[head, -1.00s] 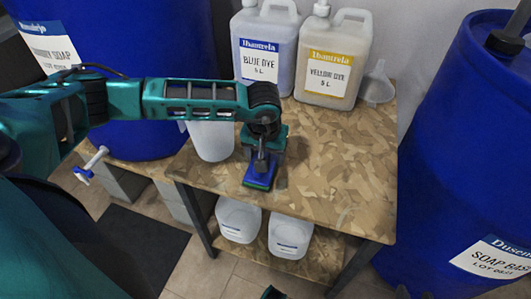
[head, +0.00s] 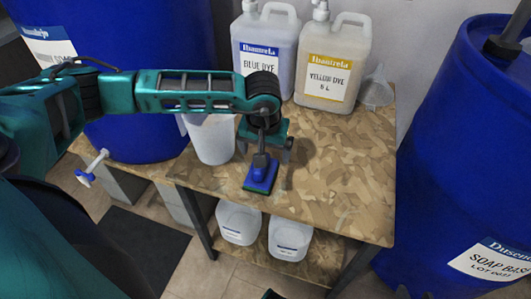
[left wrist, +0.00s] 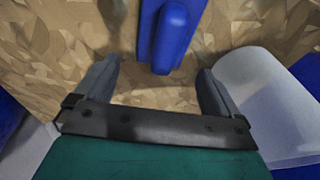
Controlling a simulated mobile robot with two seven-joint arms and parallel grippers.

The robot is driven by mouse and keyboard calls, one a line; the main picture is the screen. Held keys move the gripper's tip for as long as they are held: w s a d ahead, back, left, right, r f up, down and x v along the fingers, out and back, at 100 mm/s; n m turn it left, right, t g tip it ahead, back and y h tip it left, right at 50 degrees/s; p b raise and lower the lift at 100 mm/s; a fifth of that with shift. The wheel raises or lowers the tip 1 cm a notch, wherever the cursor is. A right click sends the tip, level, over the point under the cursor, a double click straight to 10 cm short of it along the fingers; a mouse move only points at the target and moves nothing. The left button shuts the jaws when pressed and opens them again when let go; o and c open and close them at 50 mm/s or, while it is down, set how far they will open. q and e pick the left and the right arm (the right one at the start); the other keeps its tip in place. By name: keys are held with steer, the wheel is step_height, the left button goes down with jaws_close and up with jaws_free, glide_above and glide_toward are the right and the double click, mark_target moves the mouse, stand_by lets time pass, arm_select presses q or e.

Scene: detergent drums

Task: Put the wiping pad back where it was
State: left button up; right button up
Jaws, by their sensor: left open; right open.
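The wiping pad (head: 260,176) is blue with a dark green underside edge. It lies on the wooden bench top (head: 335,180) near the front edge. My left gripper (head: 272,150) is just above and behind it, open, with nothing in its jaws. In the left wrist view the pad's blue handle (left wrist: 170,38) shows beyond the open fingers of the left gripper (left wrist: 158,72), apart from them. Of my right gripper (head: 270,294) only a small piece shows at the bottom edge of the head view.
A white pitcher (head: 213,140) stands close left of the left gripper. Blue dye (head: 262,40) and yellow dye (head: 332,62) jugs and a funnel (head: 376,90) stand at the back. Blue drums flank the bench. White containers (head: 290,238) sit on the lower shelf. The bench's right side is clear.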

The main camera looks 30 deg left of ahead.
arm_select(q)
steer(key=p+v, duration=0.1)
steer(key=v, duration=0.7)
steer(key=shift+r, duration=0.1)
